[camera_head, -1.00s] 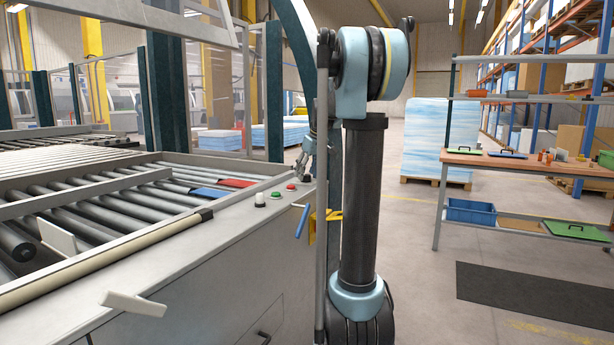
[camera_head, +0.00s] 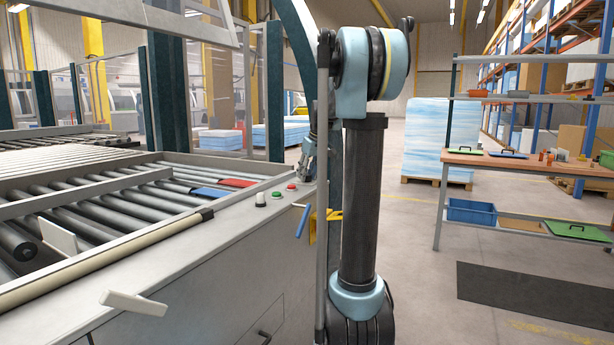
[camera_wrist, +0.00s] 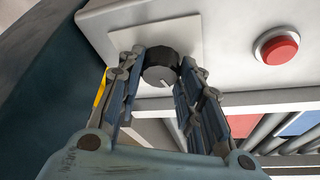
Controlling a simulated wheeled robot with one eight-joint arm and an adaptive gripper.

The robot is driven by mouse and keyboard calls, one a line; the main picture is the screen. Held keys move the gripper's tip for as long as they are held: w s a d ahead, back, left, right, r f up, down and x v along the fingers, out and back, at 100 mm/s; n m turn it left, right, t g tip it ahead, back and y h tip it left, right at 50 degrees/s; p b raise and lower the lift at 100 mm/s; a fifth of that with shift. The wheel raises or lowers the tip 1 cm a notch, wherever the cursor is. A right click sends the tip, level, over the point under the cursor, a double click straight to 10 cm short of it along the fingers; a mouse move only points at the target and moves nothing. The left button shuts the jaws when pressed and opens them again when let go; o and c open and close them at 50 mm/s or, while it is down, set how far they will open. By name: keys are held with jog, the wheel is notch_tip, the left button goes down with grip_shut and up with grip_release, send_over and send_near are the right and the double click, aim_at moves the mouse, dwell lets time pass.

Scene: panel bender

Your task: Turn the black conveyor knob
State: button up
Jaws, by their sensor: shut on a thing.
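The black conveyor knob (camera_wrist: 159,66) sits on a pale square plate (camera_wrist: 181,33) on the machine's light panel, in the upper middle of the wrist view. It has a grey face with a light pointer line. My gripper (camera_wrist: 161,72) is shut on the knob, with one finger on each side of it. In the head view my gripper (camera_head: 308,152) is small, beside the machine's far right corner and partly behind my arm. The knob is hidden there.
A red button (camera_wrist: 277,46) is right of the knob. The head view shows a green button (camera_head: 276,195), a white button (camera_head: 261,199) and a blue handle (camera_head: 302,221) nearby. Conveyor rollers (camera_head: 110,215) lie to the left. Open floor lies right, before a workbench (camera_head: 520,163).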

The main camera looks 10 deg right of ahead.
jog(key=m, duration=0.2)
jog(key=m+h, duration=0.1)
jog(key=m, duration=0.1)
jog(key=shift+a+h, duration=0.15)
jog(key=shift+h, duration=0.15)
jog(key=shift+m+h, duration=0.5)
jog(key=shift+m, duration=1.1)
jog(key=shift+a, duration=0.1)
jog(key=o, duration=1.1)
jog(key=shift+c, duration=0.2)
jog(key=v, duration=1.2)
jog(key=shift+s, duration=0.2)
jog(key=shift+a+f, duration=0.1)
jog(key=shift+f, duration=0.05)
